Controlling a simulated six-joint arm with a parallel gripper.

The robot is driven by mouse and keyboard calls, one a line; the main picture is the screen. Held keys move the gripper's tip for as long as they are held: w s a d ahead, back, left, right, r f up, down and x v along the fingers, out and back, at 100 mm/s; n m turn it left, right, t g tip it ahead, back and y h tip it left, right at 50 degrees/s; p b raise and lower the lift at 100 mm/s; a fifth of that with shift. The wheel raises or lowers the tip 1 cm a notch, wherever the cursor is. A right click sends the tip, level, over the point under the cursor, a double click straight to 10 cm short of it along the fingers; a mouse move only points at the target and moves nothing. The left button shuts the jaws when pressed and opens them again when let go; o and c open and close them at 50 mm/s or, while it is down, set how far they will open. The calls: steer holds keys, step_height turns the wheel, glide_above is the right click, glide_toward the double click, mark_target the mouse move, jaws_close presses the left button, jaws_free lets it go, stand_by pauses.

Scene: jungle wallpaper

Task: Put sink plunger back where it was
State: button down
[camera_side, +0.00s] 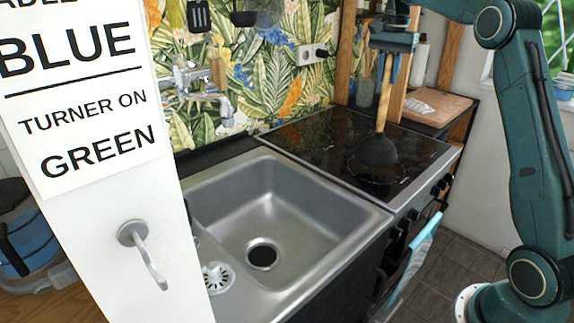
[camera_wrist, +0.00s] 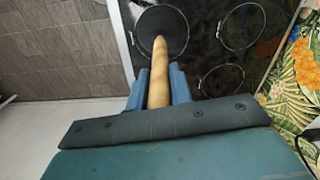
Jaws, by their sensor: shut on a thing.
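The sink plunger (camera_side: 377,150) has a wooden handle and a black rubber cup. It hangs nearly upright, handle up, with its cup over the black hob at the right of the side view. My gripper (camera_side: 389,60) is shut on the upper handle. In the wrist view my gripper (camera_wrist: 157,88) has its blue fingers on both sides of the plunger's handle (camera_wrist: 157,75), and the cup shows beyond it. I cannot tell whether the cup touches the hob.
The hob (camera_side: 310,140) adjoins a steel sink (camera_side: 290,215) with a drain and tap. A cutting board (camera_side: 438,106) lies behind at right. A white panel (camera_side: 110,190) with printed labels and a hook stands at left. A teal towel (camera_side: 415,260) hangs in front.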

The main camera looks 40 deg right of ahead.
steer(key=shift+f, duration=0.7)
steer(key=shift+f, duration=1.8)
steer(key=c, duration=1.3)
jaws_free()
steer(key=shift+o, duration=0.2)
steer(key=shift+r, duration=6.05)
steer(key=shift+r, duration=0.1)
